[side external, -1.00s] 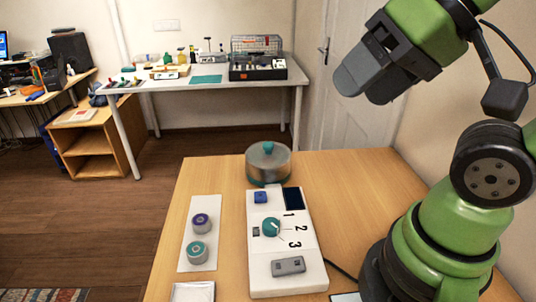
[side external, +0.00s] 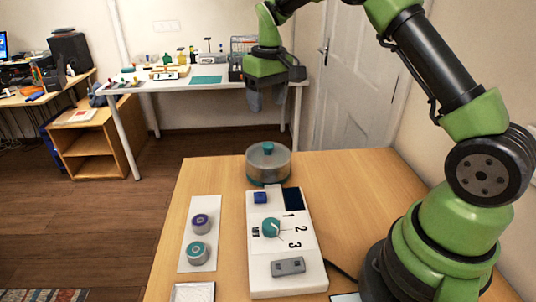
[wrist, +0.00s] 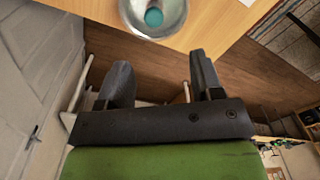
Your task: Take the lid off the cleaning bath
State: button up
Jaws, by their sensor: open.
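The cleaning bath (side external: 266,176) is a round grey metal pot at the far end of the wooden table. Its lid (side external: 256,152) is on top and carries a teal knob (side external: 268,147). In the wrist view the lid (wrist: 172,22) and teal knob (wrist: 153,17) show at the top edge, partly cut off. My gripper (side external: 266,104) is open and empty, fingers pointing down, well above the bath in the side view. In the wrist view my two dark fingers (wrist: 160,68) are spread apart, with the lid beyond their tips.
A white control panel (side external: 262,285) with a teal dial (side external: 271,228) and a blue button (side external: 260,197) lies in front of the bath. A white plate (side external: 187,262) with two round jars (side external: 197,252) lies to its left. The table right of the bath is clear.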

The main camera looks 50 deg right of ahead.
jog(key=shift+g, duration=0.3)
jog(key=f, duration=0.4)
jog(key=d+f, duration=0.1)
jog(key=f, duration=0.2)
jog(key=shift+w+f, duration=0.1)
jog(key=shift+w, duration=0.25)
jog(key=shift+f, duration=2.75)
jog(key=c, duration=1)
jog(key=r, duration=1)
jog(key=shift+s+a, duration=0.2)
jog(key=shift+a, duration=0.1)
jog(key=s+a+r+n, duration=0.1)
jog(key=s+a+n, duration=0.1)
jog(key=s+a, duration=0.85)
jog(key=m, duration=0.2)
send_over(268, 144)
jog(key=shift+f, duration=0.5)
